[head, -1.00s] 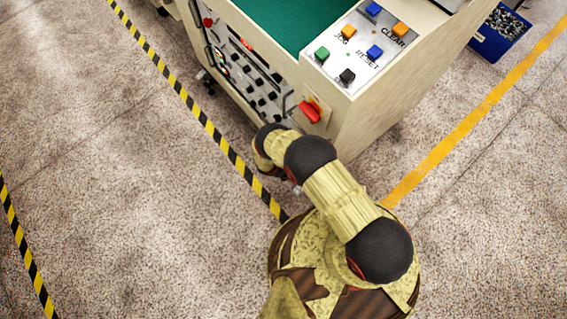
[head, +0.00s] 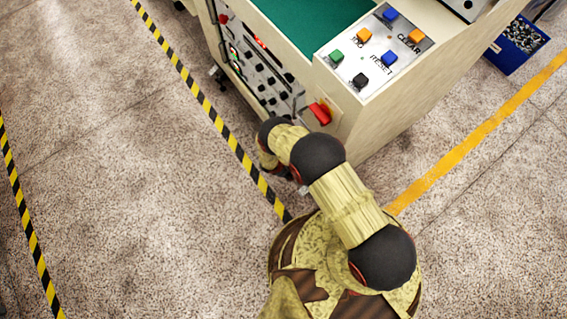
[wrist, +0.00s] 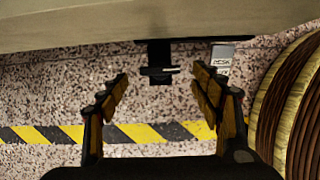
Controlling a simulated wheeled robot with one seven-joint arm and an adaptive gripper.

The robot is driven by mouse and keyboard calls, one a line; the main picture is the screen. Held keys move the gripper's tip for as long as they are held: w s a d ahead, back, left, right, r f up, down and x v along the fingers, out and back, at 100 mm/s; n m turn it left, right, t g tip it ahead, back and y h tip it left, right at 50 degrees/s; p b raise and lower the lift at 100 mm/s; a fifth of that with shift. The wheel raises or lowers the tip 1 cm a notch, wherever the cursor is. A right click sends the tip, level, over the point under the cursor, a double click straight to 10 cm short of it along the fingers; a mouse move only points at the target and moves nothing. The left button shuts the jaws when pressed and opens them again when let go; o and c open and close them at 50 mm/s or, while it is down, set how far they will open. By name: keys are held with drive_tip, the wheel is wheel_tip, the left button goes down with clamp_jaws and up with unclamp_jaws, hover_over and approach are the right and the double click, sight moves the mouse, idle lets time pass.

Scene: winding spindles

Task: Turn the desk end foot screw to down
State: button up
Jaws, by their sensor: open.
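My gripper (wrist: 161,80) is open and empty. Its two fingers stand apart on either side of the fitting, which lies beyond the tips, and no contact shows. In the head view my arm hides this fitting and the gripper.
The cream machine (head: 385,115) carries coloured buttons and a red switch (head: 320,113) above my arm. Another dark foot (head: 218,74) shows farther along its left side. Black-yellow tape (head: 235,150) and yellow tape (head: 465,145) mark open floor. A blue bin (head: 515,48) stands at the back right.

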drive_tip(key=v, duration=0.8)
drive_tip(key=shift+s+r, duration=0.1)
drive_tip(key=shift+s, duration=0.05)
idle(0.5)
